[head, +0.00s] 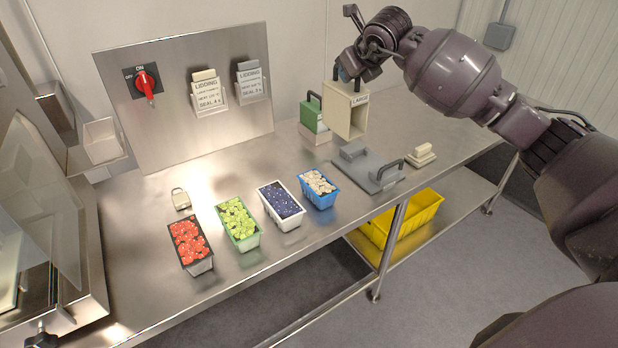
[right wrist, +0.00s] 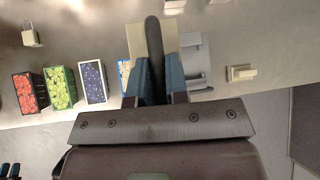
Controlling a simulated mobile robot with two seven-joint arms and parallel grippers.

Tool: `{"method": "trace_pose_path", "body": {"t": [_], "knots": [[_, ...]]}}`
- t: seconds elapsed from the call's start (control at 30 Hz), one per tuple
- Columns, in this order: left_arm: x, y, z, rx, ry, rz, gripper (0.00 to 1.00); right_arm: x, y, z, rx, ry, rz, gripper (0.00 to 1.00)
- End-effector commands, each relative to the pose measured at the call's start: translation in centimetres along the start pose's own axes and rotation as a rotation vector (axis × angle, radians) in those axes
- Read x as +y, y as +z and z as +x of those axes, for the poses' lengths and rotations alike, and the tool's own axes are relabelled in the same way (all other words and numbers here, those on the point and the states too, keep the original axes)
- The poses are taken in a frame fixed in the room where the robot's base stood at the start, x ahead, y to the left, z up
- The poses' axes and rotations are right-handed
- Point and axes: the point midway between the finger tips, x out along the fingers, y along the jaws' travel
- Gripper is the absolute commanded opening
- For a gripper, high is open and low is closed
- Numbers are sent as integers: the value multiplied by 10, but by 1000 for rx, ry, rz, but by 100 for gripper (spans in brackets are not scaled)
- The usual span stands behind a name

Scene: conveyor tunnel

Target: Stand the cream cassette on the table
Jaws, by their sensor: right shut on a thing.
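The cream cassette (head: 345,110) is a box-shaped block with a label reading "LARGE" and a dark handle on top. My right gripper (head: 347,76) is shut on its handle and holds it upright, seemingly just above the steel table (head: 160,225); I cannot tell for certain whether its base touches. In the right wrist view the dark handle (right wrist: 153,45) is between the blue-tipped fingers (right wrist: 154,82), with the cream top partly hidden behind them.
A green cassette (head: 311,115) stands just left of the cream one. A grey plate with a handle (head: 370,170) and a small cream block (head: 422,155) lie in front. Several fruit punnets (head: 238,222) line the table's front. A yellow crate (head: 410,215) sits on the lower shelf.

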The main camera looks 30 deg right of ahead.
Motion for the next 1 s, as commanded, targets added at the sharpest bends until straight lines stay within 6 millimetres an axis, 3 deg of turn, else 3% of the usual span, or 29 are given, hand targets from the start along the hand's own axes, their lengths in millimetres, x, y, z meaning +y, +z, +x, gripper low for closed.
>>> {"method": "trace_pose_path", "body": {"t": [0.53, 1.0], "knots": [[0, 16, 2, -27, 2, 5, 43, 21, -80, 79, 3, 2, 0, 0], [2, 10, 6, -14, 4, 4, 43, 28, -108, 107, 3, 0, 0, 0]]}}
